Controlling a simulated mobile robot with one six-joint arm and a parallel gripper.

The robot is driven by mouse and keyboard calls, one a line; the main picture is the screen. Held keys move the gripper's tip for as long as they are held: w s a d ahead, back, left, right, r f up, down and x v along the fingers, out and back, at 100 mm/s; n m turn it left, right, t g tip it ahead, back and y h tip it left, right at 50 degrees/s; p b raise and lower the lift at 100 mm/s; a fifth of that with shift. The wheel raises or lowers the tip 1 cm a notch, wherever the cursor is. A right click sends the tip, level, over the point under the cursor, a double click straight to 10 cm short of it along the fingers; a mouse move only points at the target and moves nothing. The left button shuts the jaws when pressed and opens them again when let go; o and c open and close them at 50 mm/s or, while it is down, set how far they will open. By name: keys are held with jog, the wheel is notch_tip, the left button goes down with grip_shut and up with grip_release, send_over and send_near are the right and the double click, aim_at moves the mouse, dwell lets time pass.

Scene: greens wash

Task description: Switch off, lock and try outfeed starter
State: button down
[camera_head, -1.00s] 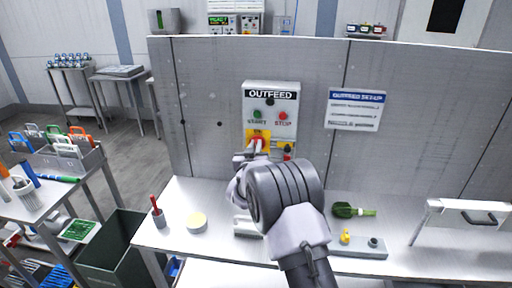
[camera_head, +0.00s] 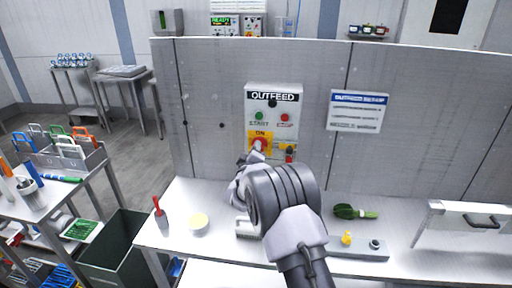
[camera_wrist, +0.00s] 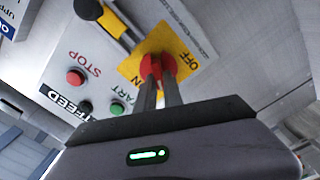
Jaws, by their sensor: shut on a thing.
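The grey OUTFEED starter box (camera_head: 272,98) is on the upright panel, with a green START button (camera_head: 259,117) and a red STOP button (camera_head: 285,118). Below them, a red rotary switch (camera_head: 259,145) sits on a yellow ON/OFF plate; it also shows in the wrist view (camera_wrist: 157,66). My gripper (camera_wrist: 160,85) is shut on the red switch handle. In the head view my wrist hides the fingers and part of the switch. A yellow and black fitting (camera_wrist: 115,20) is beside the switch. Padlocks with coloured shackles (camera_head: 66,149) stand in a grey rack at the left.
A dark bin (camera_head: 115,250) stands left of the bench.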

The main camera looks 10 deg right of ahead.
jog(key=n, duration=0.3)
jog(key=n+p, duration=0.1)
jog(key=n, duration=0.1)
jog(key=shift+f+n+p, duration=0.2)
jog(key=shift+n+p, duration=0.1)
jog(key=shift+n, duration=0.1)
dwell(0.4)
jog(key=c, duration=1.5)
grip_release()
jog(key=shift+a, duration=0.1)
jog(key=v, duration=1.7)
jog(key=shift+s+p, duration=0.15)
jog(key=shift+p, duration=0.2)
